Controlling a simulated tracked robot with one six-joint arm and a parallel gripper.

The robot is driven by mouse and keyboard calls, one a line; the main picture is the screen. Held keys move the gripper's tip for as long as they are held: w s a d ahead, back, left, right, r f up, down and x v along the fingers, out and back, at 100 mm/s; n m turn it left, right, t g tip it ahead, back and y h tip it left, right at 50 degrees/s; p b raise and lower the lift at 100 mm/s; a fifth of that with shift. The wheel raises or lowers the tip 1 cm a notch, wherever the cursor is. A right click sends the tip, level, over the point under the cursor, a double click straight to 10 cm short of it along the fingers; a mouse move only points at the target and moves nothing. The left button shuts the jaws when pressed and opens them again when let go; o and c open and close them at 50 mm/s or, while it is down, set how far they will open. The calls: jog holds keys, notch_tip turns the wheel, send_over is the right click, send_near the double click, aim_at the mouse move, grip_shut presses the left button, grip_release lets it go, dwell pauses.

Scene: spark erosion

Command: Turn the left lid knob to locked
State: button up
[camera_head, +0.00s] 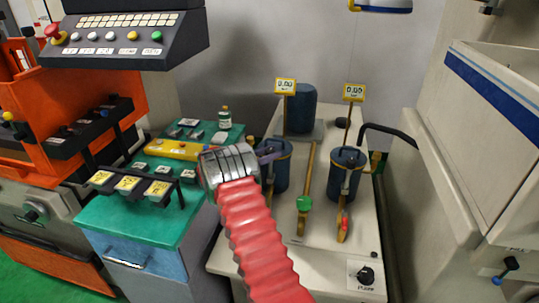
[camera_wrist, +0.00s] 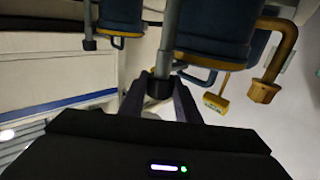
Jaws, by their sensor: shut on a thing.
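The left blue canister (camera_head: 277,176) stands on the pale bench unit, partly behind my arm. My gripper (camera_head: 272,156) reaches its lid from the left. In the wrist view my gripper (camera_wrist: 160,97) is shut on the left lid knob (camera_wrist: 158,87), a dark end on a grey bar beside the blue canister (camera_wrist: 215,30). The head view does not show the knob clearly behind my fingers. I cannot read any locked mark. The right blue canister (camera_head: 346,168) has a similar grey bar across it and stands apart from my gripper.
A taller blue cylinder (camera_head: 301,108) and two gauge signs stand behind. A green-topped cart (camera_head: 120,217) with a small rack is at left.

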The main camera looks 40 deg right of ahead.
aim_at(271, 150)
jog(key=o, duration=0.7)
jog(key=shift+s+d, duration=0.15)
jog(key=shift+d, duration=0.05)
jog(key=o, duration=0.3)
jog(key=shift+a, duration=0.1)
jog(key=shift+o, duration=0.2)
jog(key=shift+r, duration=0.1)
notch_tip(271, 150, up, 10)
jog(key=shift+f, duration=0.1)
